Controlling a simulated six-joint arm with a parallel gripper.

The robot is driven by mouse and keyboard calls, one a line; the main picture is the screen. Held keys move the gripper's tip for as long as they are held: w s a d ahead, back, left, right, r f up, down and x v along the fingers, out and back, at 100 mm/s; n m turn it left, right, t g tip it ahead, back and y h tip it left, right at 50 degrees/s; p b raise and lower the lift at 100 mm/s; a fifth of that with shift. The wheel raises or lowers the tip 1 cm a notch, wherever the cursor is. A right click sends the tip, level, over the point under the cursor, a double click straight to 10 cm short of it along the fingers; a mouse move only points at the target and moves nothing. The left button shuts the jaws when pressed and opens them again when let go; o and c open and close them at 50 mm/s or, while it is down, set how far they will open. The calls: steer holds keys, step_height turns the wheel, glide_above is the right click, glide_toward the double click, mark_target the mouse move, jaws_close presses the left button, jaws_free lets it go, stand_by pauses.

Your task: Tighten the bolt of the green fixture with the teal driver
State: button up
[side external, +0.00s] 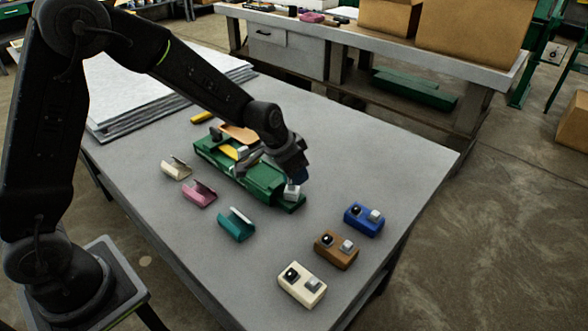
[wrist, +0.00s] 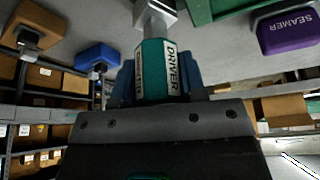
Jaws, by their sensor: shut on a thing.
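My gripper (side external: 291,166) is shut on the teal driver (wrist: 152,70), whose DRIVER label shows in the wrist view. My blue fingers (wrist: 190,75) stand on both sides of its handle. A silver piece (wrist: 155,14) shows at the driver's far end; I cannot tell whether it belongs to the driver or to the fixture. In the side view the gripper hides the driver. It is right above a silver block (side external: 292,191) on a low green part, seemingly the green fixture (side external: 288,205), at the near end of a long green machine (side external: 225,160). The bolt is hidden.
Blue (side external: 363,219), brown (side external: 336,250) and cream (side external: 302,284) fixtures stand to the right. Teal (side external: 236,225), pink (side external: 199,194) and cream (side external: 176,169) open holders lie to the left. A purple SEAMER piece (wrist: 288,32) shows in the wrist view. Sheets (side external: 150,85) are stacked behind.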

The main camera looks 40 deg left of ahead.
steer(key=shift+m, duration=0.7)
steer(key=shift+s+d+m+g+h, duration=0.1)
steer(key=shift+m+g+h, duration=0.2)
steer(key=shift+m, duration=0.55)
steer(key=shift+d+m+g+h, duration=0.15)
steer(key=shift+m+h, duration=0.25)
steer(key=shift+m, duration=0.45)
steer(key=shift+a, duration=0.1)
steer(key=shift+m+g+h, duration=0.35)
steer(key=shift+m+h, duration=0.05)
steer(key=shift+m, duration=0.8)
steer(key=shift+n, duration=0.8)
steer(key=shift+r, duration=2.55)
